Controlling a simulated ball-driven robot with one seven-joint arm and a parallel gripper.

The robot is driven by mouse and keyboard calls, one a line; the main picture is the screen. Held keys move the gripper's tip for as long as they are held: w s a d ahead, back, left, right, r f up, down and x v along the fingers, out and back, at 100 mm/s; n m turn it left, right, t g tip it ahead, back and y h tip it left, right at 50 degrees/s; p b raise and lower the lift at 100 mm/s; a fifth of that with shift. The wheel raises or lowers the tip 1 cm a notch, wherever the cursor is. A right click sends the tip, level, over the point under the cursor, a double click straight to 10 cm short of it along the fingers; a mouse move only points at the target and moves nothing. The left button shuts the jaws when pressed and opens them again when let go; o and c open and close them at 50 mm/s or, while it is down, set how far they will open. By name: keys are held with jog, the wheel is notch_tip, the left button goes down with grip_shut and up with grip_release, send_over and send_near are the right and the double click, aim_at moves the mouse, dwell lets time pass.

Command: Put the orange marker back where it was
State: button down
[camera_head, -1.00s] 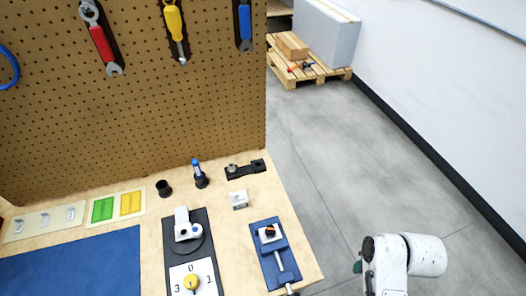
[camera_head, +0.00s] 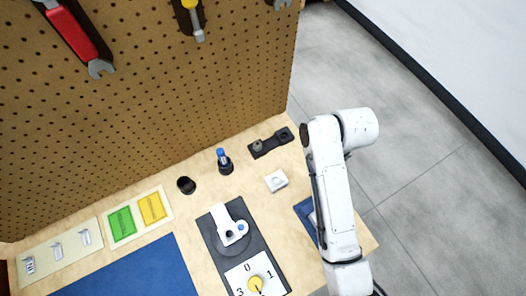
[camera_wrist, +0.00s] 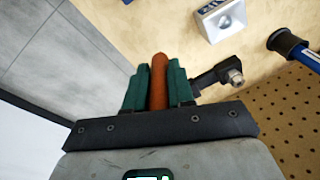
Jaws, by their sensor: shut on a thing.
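The orange marker (camera_wrist: 158,65) stands between the two green fingers of my gripper (camera_wrist: 157,84) in the wrist view, and they are shut on it. The head view shows my white arm at the right side of the bench, but the gripper and marker cannot be made out there. A black round holder (camera_head: 186,185) with a dark, empty-looking opening stands on the bench near the pegboard. To its right, a blue marker (camera_head: 221,154) stands upright in a similar black holder (camera_head: 226,167). The blue marker also shows at the right of the wrist view (camera_wrist: 309,60).
A white block (camera_head: 276,181) and a black bracket with a metal knob (camera_head: 270,143) lie right of the holders. A dial plate (camera_head: 247,245) lies in front. My arm partly covers a blue fixture (camera_head: 305,212). The pegboard (camera_head: 150,120) with tools stands behind.

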jog(key=s+a+r+n+p, duration=0.1)
jog(key=s+a+r+n, duration=0.15)
jog(key=a, duration=0.65)
jog(key=s+a+r+n+p, duration=0.15)
jog(key=a+r, duration=0.25)
jog(key=a, duration=0.5)
jog(key=s+a+r+n+g+h, duration=0.1)
jog(key=s+a+r+n, duration=0.2)
jog(key=s+a, duration=0.85)
jog(key=shift+w+a+f+b, duration=1.25)
jog(key=shift+w+f+b, duration=0.4)
jog(key=shift+f, duration=0.55)
jog(key=shift+w+a+f+b, duration=1.25)
jog(key=shift+w+f+b, duration=0.4)
jog(key=shift+f, duration=0.5)
jog(key=shift+w+a+f+b, duration=1.35)
jog(key=shift+w+f, duration=0.45)
jog(key=shift+f, duration=0.4)
jog(key=c, duration=1)
grip_release()
jog(key=shift+d, duration=0.1)
jog(key=shift+o, duration=0.2)
notch_tip(320, 180, up, 12)
